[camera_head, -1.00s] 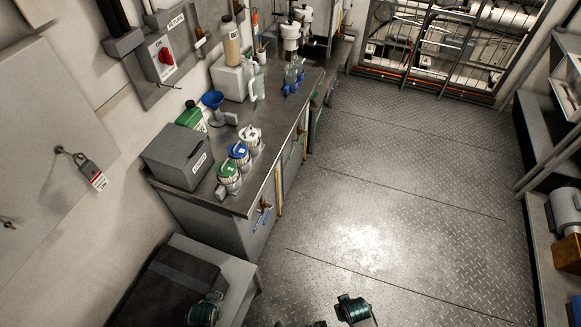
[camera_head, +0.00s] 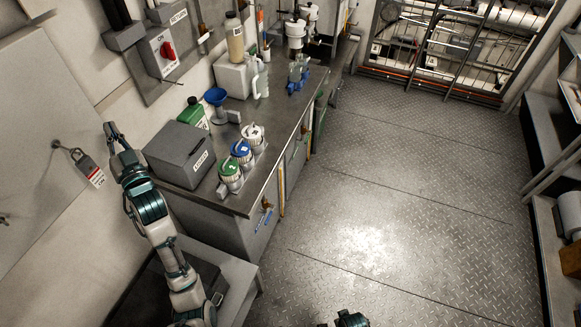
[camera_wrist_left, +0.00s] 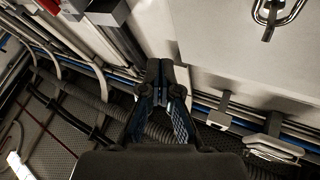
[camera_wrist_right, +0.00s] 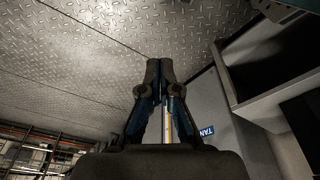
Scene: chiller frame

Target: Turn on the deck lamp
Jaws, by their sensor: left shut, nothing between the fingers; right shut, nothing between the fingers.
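A grey switch box (camera_head: 163,55) with a red rotary knob (camera_head: 167,51) is on the wall at the upper left of the head view. "ON" is printed above the knob; the lower label is too small to read. No lamp can be made out. My left gripper (camera_head: 110,130) is raised in front of the wall, below and left of the switch box and apart from it. In the left wrist view its fingers (camera_wrist_left: 162,72) are closed and empty. My right gripper (camera_wrist_right: 160,72) is closed and empty in its wrist view, with floor plate and a cabinet beyond.
A padlock with a tag (camera_head: 88,168) hangs left of my left gripper. A grey lidded box (camera_head: 185,155) stands on the counter to its right, near several capped jars (camera_head: 240,152), a blue funnel (camera_head: 215,97) and a green bottle (camera_head: 192,115). The floor (camera_head: 390,190) is clear.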

